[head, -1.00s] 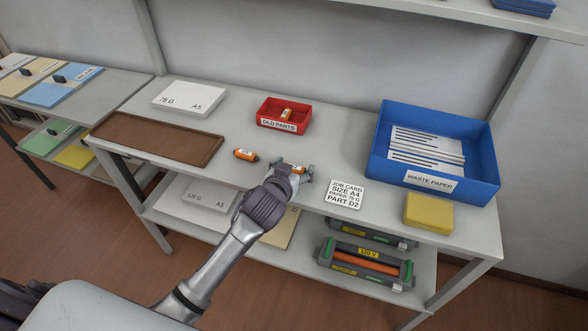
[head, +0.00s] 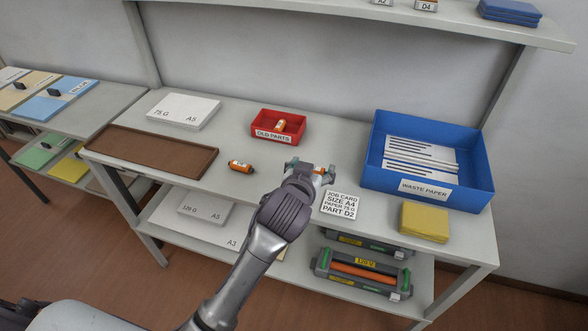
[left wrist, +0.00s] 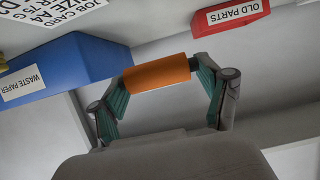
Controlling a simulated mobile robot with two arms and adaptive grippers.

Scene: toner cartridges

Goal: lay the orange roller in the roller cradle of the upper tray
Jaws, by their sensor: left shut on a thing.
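My left gripper (head: 308,170) is shut on an orange roller (left wrist: 157,74), gripping it by its two ends in the left wrist view. In the head view only a little of this roller (head: 319,171) shows beyond my wrist, above the shelf by the job card. A grey cartridge unit (head: 362,273) with a long orange cylinder and a 120 V label stands on the lower shelf. A similar unit (head: 366,245) stands partly hidden behind it. I cannot tell which part is the upper tray's roller cradle. My right gripper is not in view.
Another orange roller (head: 241,167) lies on the worktop, and one lies in the red OLD PARTS bin (head: 264,134). A job card (head: 340,205), yellow block (head: 424,222) and blue WASTE PAPER tray (head: 478,198) are on the right. A brown tray (head: 190,160) is on the left.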

